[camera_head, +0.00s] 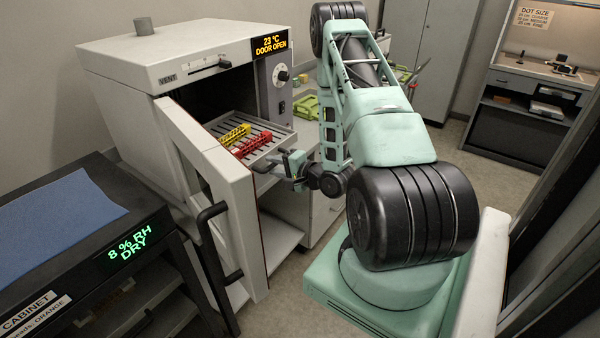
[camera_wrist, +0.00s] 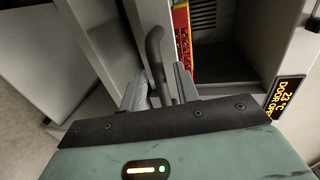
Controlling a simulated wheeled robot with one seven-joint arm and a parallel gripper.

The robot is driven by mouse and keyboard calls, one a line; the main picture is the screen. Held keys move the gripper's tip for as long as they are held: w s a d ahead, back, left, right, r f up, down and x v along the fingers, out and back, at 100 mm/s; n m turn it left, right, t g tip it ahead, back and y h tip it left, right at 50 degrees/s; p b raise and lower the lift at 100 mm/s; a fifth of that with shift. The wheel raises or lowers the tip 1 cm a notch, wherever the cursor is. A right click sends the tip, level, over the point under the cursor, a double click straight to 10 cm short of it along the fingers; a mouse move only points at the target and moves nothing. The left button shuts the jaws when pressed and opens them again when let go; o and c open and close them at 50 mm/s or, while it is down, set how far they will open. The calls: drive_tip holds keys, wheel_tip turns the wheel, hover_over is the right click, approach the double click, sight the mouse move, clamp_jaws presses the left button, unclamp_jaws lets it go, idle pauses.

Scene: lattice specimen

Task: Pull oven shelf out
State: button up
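The oven shelf (camera_head: 283,133) is a grey slatted rack sitting partly out of the open oven (camera_head: 180,62). It carries a yellow piece (camera_head: 234,134) and a red piece (camera_head: 252,145). My gripper (camera_head: 284,171) is at the front edge of the shelf. In the wrist view, my gripper (camera_wrist: 160,88) has its two fingers apart, one on each side of a dark curved handle (camera_wrist: 155,55). Gaps seem to show between fingers and handle; contact is unclear. The red piece also shows in the wrist view (camera_wrist: 182,48).
The oven door (camera_head: 215,185) stands open towards the front, left of my gripper, with a black handle (camera_head: 212,240). A dark cabinet (camera_head: 85,235) with a humidity display stands at the front left. Green items (camera_head: 305,107) lie on the bench right of the oven.

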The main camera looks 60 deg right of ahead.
drive_tip(key=v, duration=1.6)
drive_tip(key=shift+b, duration=0.3)
